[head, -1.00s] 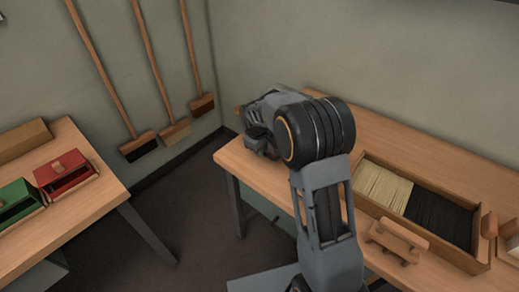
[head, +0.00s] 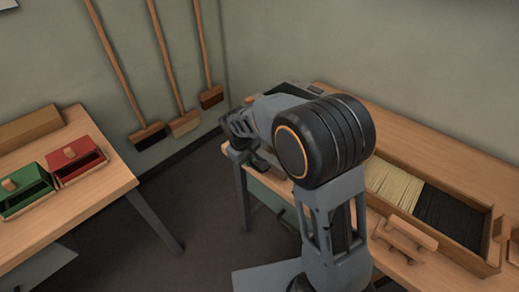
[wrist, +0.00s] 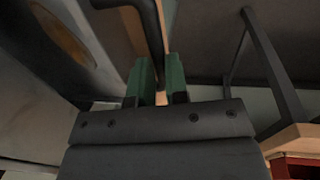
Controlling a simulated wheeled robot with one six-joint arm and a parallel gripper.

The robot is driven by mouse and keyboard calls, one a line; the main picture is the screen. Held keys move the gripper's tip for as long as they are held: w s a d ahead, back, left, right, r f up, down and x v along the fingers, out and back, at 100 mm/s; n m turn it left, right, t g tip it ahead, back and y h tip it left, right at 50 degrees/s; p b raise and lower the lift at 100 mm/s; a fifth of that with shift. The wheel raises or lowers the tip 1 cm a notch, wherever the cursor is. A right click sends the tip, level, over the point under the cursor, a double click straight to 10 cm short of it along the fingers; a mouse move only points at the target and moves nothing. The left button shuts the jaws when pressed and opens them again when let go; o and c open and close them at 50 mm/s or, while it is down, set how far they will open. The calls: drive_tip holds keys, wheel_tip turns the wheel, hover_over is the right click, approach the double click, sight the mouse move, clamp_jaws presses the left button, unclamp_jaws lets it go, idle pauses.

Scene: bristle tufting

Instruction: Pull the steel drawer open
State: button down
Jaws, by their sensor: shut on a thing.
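My gripper (head: 238,140) is at the left end of the right-hand workbench, in the head view. In the wrist view its two green fingertips (wrist: 158,78) are closed around a dark bar (wrist: 156,35), which looks like the steel drawer's handle. The bar runs up and out of the top of that view. My arm hides most of the bench's left end in the head view. The drawer's front and how far it stands out cannot be made out clearly.
The right-hand bench (head: 440,125) bears a wooden tray (head: 484,213) of pale and black bristles and a wooden block (head: 408,238). A left-hand table (head: 105,187) holds a green box (head: 22,193) and a red box (head: 77,160). Brooms lean on the wall. Floor (head: 195,215) lies open between.

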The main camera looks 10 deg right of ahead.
drive_tip(key=shift+s+a, duration=0.55)
drive_tip(key=shift+a, duration=0.25)
drive_tip(key=c, duration=1.1)
unclamp_jaws()
drive_tip(key=shift+r, duration=0.1)
drive_tip(key=r, duration=0.4)
drive_tip(key=s+a+r+p, duration=0.1)
drive_tip(key=r, duration=0.4)
drive_tip(key=a+r, duration=0.1)
drive_tip(key=r, duration=0.3)
drive_tip(key=shift+s+r+p, duration=0.2)
drive_tip(key=shift+s+p, duration=0.05)
drive_tip(key=shift+p, duration=0.05)
